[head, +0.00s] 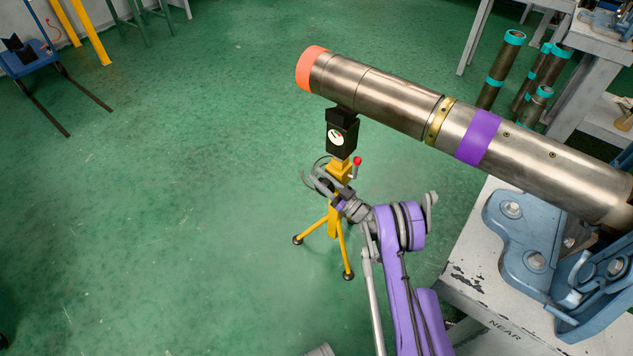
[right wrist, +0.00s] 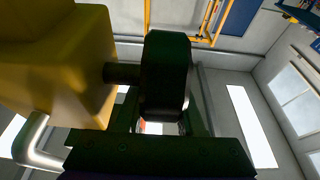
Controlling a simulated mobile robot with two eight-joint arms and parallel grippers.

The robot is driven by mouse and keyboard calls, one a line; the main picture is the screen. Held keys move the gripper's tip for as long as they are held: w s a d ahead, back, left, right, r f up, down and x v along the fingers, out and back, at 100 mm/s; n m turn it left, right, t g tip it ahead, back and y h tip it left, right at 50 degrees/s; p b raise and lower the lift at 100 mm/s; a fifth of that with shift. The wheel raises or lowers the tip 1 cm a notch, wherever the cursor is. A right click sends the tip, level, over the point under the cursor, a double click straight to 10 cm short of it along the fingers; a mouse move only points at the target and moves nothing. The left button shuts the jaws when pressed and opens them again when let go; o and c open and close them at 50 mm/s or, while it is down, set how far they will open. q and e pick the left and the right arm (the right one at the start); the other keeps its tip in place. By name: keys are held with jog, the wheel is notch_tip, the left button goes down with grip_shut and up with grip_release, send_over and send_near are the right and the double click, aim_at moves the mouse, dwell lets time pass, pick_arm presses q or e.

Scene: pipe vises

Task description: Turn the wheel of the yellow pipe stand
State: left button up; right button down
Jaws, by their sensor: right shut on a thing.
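The yellow pipe stand (head: 340,172) stands on the floor on splayed legs, with a black head and a round gauge under a long steel pipe (head: 390,97). A lever with a red ball (head: 357,161) sticks up on its right. My right gripper (head: 324,184) is at the stand's upper body and partly covers it. In the right wrist view, a dark wheel (right wrist: 166,75) sits edge-on at the end of a short shaft from the yellow body (right wrist: 55,60). My right jaws are shut on this wheel. The wheel is hard to make out in the head view. My left gripper is out of view.
The pipe's other end rests over a blue vise (head: 530,245) on a grey bench (head: 485,290) at right. Several short pipes (head: 500,70) stand at the back right. A blue cart (head: 35,62) is far left. The green floor left of the stand is clear.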

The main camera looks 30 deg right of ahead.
aim_at(333, 190)
jog(key=shift+s+d+t+y+b, duration=0.1)
jog(key=shift+s+t+y+b, duration=0.15)
jog(key=shift+t+y+b, duration=0.45)
jog(key=shift+s+d+r+t+b, duration=0.1)
jog(key=shift+s+r+t+b, duration=0.15)
jog(key=shift+t+b, duration=0.45)
jog(key=c, duration=0.5)
grip_release()
jog(key=p+v, duration=0.1)
jog(key=v, duration=1)
jog(key=shift+w+f+p, duration=0.1)
jog(key=shift+p, duration=0.2)
